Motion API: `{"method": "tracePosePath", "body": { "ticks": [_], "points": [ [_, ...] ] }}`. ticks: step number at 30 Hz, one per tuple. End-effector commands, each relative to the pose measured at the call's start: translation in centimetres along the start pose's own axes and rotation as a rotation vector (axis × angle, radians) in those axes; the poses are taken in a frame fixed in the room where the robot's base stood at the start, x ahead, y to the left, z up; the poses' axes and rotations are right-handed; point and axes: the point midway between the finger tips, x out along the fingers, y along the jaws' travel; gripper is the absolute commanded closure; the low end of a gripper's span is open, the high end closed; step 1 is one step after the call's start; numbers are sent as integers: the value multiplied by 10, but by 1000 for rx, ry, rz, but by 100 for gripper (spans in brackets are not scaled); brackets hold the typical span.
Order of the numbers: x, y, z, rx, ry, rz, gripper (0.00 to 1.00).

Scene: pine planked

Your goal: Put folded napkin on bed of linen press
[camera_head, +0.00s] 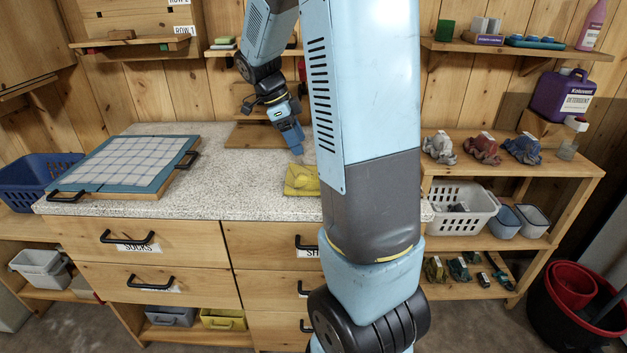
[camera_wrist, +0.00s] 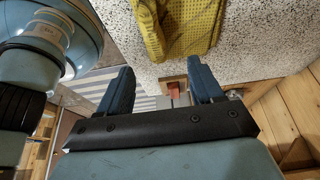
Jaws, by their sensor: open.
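The folded napkin is a yellow, waffle-textured cloth (camera_head: 302,182) lying on the speckled counter, partly hidden by my arm in the head view. It also shows at the top of the wrist view (camera_wrist: 190,30). My gripper (camera_head: 297,152) is open and empty, just above and behind the napkin in the head view. In the wrist view its two blue fingers (camera_wrist: 162,82) are spread apart, with the napkin beyond them. A low wooden board with an upright part (camera_head: 250,136) stands at the back of the counter and may be the linen press; my arm hides some of it.
A blue-edged checked pad (camera_head: 128,158) with black handles lies on the counter's left. The speckled counter (camera_head: 225,190) is clear between pad and napkin. A shelf unit (camera_head: 563,187) with baskets stands right. A wall shelf (camera_head: 515,47) holds small items.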

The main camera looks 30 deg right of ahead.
Motion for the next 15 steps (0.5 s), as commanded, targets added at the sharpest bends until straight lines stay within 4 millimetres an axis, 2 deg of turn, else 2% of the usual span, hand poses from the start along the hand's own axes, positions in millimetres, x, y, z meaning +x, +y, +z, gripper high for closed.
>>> {"method": "tracePosePath", "body": {
  "ticks": [6, 15],
  "points": [
    [38, 1, 0, -1, 1, 4, 34],
    [58, 1, -1, -1, 0, 1, 34]
  ]
}}
